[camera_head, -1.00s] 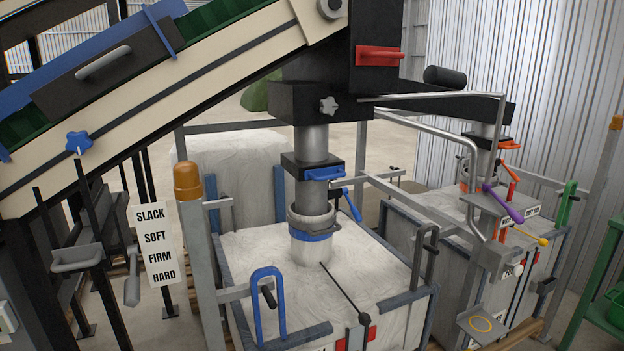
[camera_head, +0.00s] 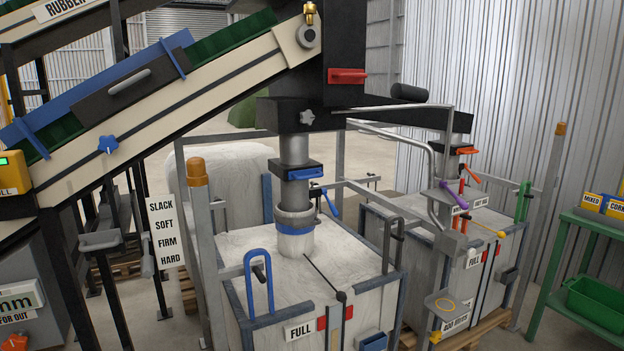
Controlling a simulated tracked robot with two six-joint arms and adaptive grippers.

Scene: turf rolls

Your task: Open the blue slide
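The blue slide (camera_head: 305,174) is a blue handle on the front of a black block around the grey vertical spout (camera_head: 294,150). From this view I cannot tell how far the slide is pushed in. Below the block, the spout's lower sleeve with a blue band (camera_head: 294,228) reaches down to the top of the white bulk bag (camera_head: 250,262). A blue lever (camera_head: 330,204) sticks out to the right of the sleeve. Neither of my grippers is in view.
A blue looped handle (camera_head: 259,282) and an orange-capped post (camera_head: 196,172) stand at the bag's left. A red handle (camera_head: 347,75) is above. A second spout and bag (camera_head: 480,225) are at right, near a green trolley (camera_head: 590,295). The sloping conveyor (camera_head: 170,110) fills the upper left.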

